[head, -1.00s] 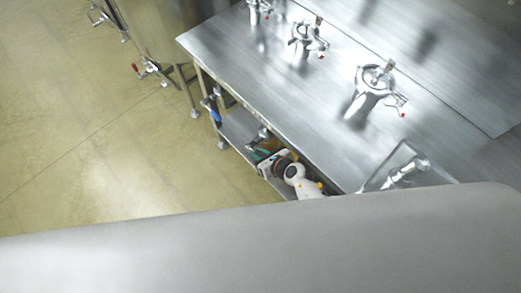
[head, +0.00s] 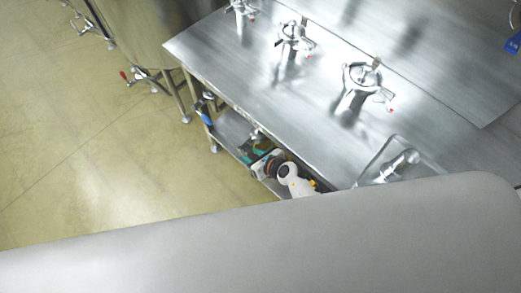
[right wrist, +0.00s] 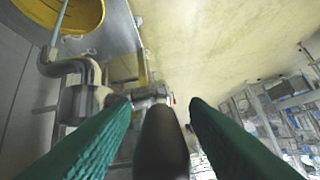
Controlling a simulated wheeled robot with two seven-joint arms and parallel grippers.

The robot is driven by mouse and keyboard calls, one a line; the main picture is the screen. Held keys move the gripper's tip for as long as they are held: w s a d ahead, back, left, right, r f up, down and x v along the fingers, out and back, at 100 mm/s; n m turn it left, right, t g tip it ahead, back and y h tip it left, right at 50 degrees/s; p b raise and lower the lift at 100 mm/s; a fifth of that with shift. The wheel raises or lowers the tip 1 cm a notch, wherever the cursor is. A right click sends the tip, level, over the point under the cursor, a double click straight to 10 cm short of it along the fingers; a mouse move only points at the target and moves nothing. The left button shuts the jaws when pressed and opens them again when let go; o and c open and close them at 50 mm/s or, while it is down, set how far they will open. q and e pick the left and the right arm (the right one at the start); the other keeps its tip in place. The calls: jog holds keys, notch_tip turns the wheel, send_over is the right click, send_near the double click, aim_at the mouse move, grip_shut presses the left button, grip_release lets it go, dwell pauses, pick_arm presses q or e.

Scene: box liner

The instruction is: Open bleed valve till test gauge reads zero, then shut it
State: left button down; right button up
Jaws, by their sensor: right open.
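My right gripper (head: 249,151) is at the front edge of the metal bench, by the lower shelf, in the head view. Its green fingers stand apart in the right wrist view (right wrist: 160,102). A dark rounded shape (right wrist: 160,145) shows between them; I cannot tell whether it touches them. Beyond the fingertips is a metal fitting (right wrist: 150,94) with a small red part. Several metal fittings with red tips show in the head view, including one on the bench (head: 359,80). I cannot tell which is the bleed valve. No gauge reading is legible. My left gripper is out of view.
The metal bench (head: 400,90) fills the upper right, with a clear tray (head: 425,160) near its front. A large metal vessel (head: 135,30) stands at upper left. The floor (head: 80,150) at left is open. A yellow bucket (right wrist: 88,22) and bent pipe (right wrist: 75,68) show in the wrist view.

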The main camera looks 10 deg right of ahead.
jog(key=s+d+r+b, duration=0.1)
jog(key=s+d+r, duration=0.2)
jog(key=s+d, duration=0.6)
jog(key=s, duration=0.4)
jog(key=shift+d, duration=0.25)
jog(key=shift+c, duration=0.4)
